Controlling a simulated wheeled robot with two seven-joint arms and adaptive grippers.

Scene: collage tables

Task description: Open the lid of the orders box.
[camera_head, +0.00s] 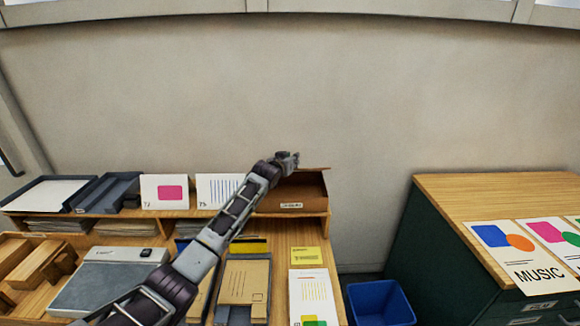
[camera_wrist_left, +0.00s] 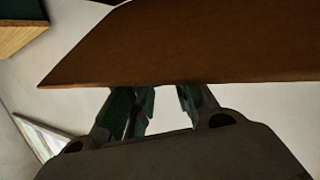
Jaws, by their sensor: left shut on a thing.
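The orders box (camera_head: 290,199) is a brown box with a small white label on its front. It sits at the right end of the wooden shelf, against the wall. Its lid (camera_head: 316,170) shows as a thin brown edge above the front and appears raised. In the left wrist view the lid (camera_wrist_left: 190,45) is a broad brown panel. My left gripper (camera_head: 293,159) is at the lid's edge, and its fingers (camera_wrist_left: 160,100) are shut on it. My left forearm covers the box's left part. My right gripper is not in view.
The wooden desk below holds a grey scale (camera_head: 108,282), envelopes (camera_head: 245,280) and printed sheets. Trays (camera_head: 105,190) and upright cards (camera_head: 165,191) stand on the shelf left of the box. A blue bin (camera_head: 380,302) and a green cabinet (camera_head: 425,250) are to the right.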

